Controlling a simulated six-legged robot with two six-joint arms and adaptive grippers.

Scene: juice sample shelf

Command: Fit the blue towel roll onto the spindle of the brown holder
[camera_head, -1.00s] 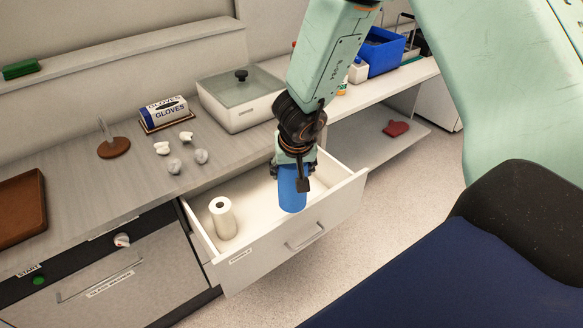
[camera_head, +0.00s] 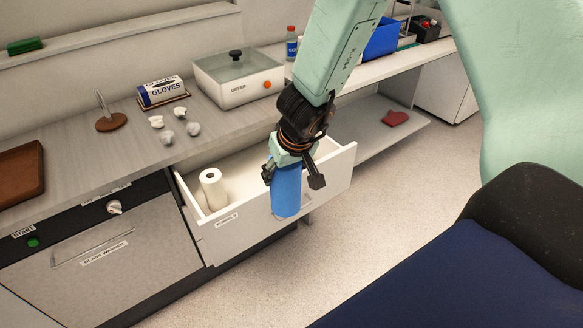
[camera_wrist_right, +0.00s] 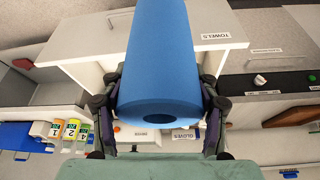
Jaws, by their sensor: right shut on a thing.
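The blue towel roll (camera_head: 286,190) hangs upright below my right gripper (camera_head: 291,170), which is shut on its upper end, in front of the open drawer. In the right wrist view the blue roll (camera_wrist_right: 160,60) fills the middle, with its hollow end showing between the fingers of my right gripper (camera_wrist_right: 158,110). The brown holder (camera_head: 111,122) stands on the counter at the left, with its thin spindle (camera_head: 102,102) upright and bare. My left gripper is not in view.
The open towel drawer (camera_head: 196,217) holds a white towel roll (camera_head: 212,190). Several small crumpled white and grey pieces (camera_head: 157,122) lie near the holder. A glove box (camera_head: 163,92) and a lidded white appliance (camera_head: 238,80) stand behind. A brown tray (camera_head: 20,186) is at far left.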

